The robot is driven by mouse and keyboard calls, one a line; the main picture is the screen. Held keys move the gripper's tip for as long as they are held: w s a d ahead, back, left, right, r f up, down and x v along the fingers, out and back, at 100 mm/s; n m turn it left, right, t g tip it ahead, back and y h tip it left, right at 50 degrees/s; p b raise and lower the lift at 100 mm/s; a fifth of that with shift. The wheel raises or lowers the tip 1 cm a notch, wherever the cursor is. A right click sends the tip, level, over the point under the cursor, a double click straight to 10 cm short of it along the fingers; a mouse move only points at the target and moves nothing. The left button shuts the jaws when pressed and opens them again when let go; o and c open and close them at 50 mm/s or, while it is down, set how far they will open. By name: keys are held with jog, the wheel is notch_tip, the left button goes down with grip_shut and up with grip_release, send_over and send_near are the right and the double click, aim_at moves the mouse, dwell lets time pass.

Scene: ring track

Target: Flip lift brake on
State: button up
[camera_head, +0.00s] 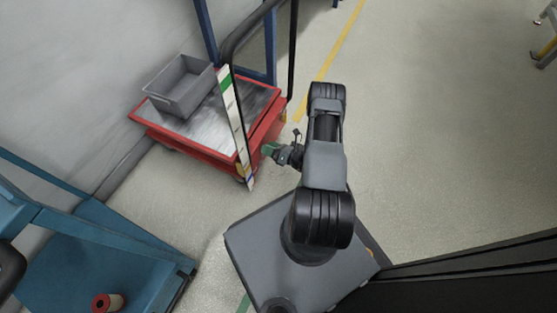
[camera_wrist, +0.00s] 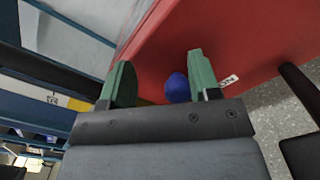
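The lift is a red cart (camera_head: 190,147) with a metal top, left of centre in the head view. Its red side (camera_wrist: 235,40) fills the upper part of the wrist view. A round blue knob (camera_wrist: 177,88), perhaps the brake control, shows against that side, beside a small white label (camera_wrist: 229,81) that seems to read ON. My gripper (camera_head: 269,149) is at the cart's right side. In the wrist view its green fingers (camera_wrist: 162,80) are open, with the knob between them in the picture, closer to the right finger. I cannot tell whether they touch the knob.
A grey bin (camera_head: 181,86) stands on the cart. A black handle frame (camera_head: 292,50) and a striped upright strip (camera_head: 236,125) rise beside it. A blue cart (camera_head: 85,255) with a small red spool (camera_head: 108,302) is at lower left. The floor (camera_head: 440,130) at right is clear.

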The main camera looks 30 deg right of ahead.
jog(key=s+a+r+p, duration=0.2)
jog(key=s+r+p, duration=0.3)
jog(key=s+r, duration=0.4)
jog(key=s, duration=0.4)
jog(key=shift+s+a+r+p, duration=0.2)
jog(key=shift+s+a+p, duration=0.05)
jog(key=shift+a+p, duration=0.15)
jog(key=a+r+m+g+h+p, duration=0.2)
jog(key=r+m+p, duration=0.8)
jog(key=r, duration=1.1)
jog(key=a+r+m+g+h+p, duration=0.2)
jog(key=r+m+p, duration=0.8)
jog(key=r, duration=1.2)
jog(key=a+r+m+g+h+p, duration=0.2)
jog(key=r+m+g+h+p, duration=0.3)
jog(key=r, duration=1.7)
jog(key=m+g+p, duration=0.2)
jog(key=m+p, duration=0.3)
jog(key=m, duration=0.4)
jog(key=shift+s+a+m+g+h+p, duration=0.3)
jog(key=shift+s+a+h+p, duration=0.05)
jog(key=shift+h+p, duration=0.05)
jog(key=shift+r, duration=0.1)
